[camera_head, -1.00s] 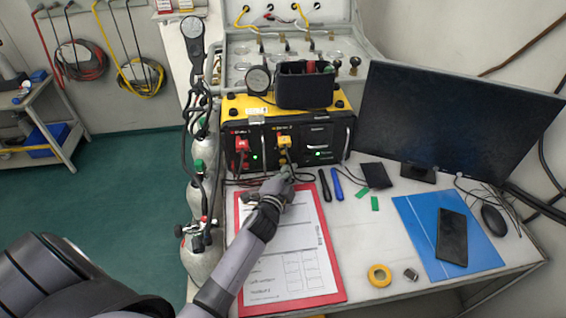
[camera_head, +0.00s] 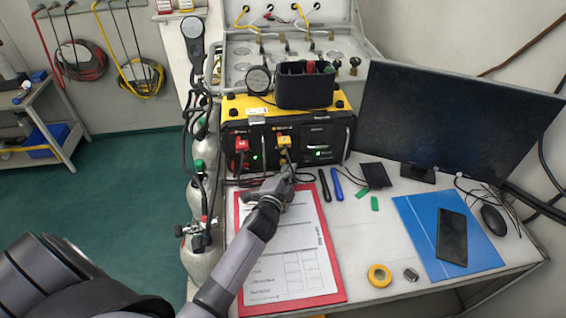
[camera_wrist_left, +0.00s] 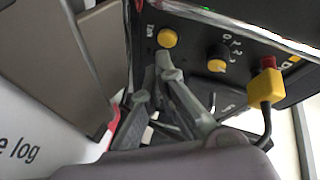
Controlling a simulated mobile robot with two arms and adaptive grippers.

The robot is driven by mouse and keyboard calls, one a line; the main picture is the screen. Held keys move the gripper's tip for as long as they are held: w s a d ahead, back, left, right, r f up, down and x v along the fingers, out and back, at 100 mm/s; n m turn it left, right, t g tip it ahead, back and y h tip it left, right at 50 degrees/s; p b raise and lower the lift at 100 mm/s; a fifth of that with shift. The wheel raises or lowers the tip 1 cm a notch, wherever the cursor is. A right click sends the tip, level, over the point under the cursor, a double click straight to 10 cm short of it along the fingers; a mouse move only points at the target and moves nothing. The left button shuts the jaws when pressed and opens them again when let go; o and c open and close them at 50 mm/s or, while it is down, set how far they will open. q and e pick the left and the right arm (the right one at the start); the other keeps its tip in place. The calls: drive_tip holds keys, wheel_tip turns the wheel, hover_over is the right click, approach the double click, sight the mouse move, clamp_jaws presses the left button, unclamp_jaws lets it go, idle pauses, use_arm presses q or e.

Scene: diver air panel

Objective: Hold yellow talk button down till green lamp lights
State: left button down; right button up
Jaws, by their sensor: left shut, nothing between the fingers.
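The black and yellow air panel (camera_head: 335,128) stands at the back of the desk. My left gripper (camera_head: 286,174) is shut and empty in front of the panel. In the wrist view its fingertips (camera_wrist_left: 164,64) are just below the yellow button; I cannot tell whether they touch it. Small green lights glow on the panel front, one at the left (camera_head: 255,157) and one at the right (camera_head: 322,153). My right gripper is not in view.
A red clipboard (camera_head: 336,292) lies under my left arm. A monitor (camera_head: 455,120), blue folder (camera_head: 415,222) and yellow tape roll (camera_head: 379,275) are to the right.

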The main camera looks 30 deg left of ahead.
use_arm(q)
drive_tip(key=shift+w+a, duration=0.1)
idle(0.4)
drive_tip(key=shift+w+a, duration=0.2)
drive_tip(key=shift+w, duration=0.05)
drive_tip(key=shift+w+a+r, duration=0.1)
drive_tip(key=shift+w+a, duration=0.2)
drive_tip(key=shift+w, duration=0.05)
idle(2.1)
drive_tip(key=shift+s, duration=0.1)
drive_tip(key=shift+s+d, duration=0.55)
drive_tip(key=shift+s, duration=0.05)
drive_tip(key=shift+s+d, duration=0.2)
drive_tip(key=shift+s, duration=0.05)
drive_tip(key=shift+s+d, duration=0.65)
drive_tip(key=shift+s, duration=0.25)
drive_tip(key=shift+s+d, duration=0.65)
drive_tip(key=shift+s, duration=0.2)
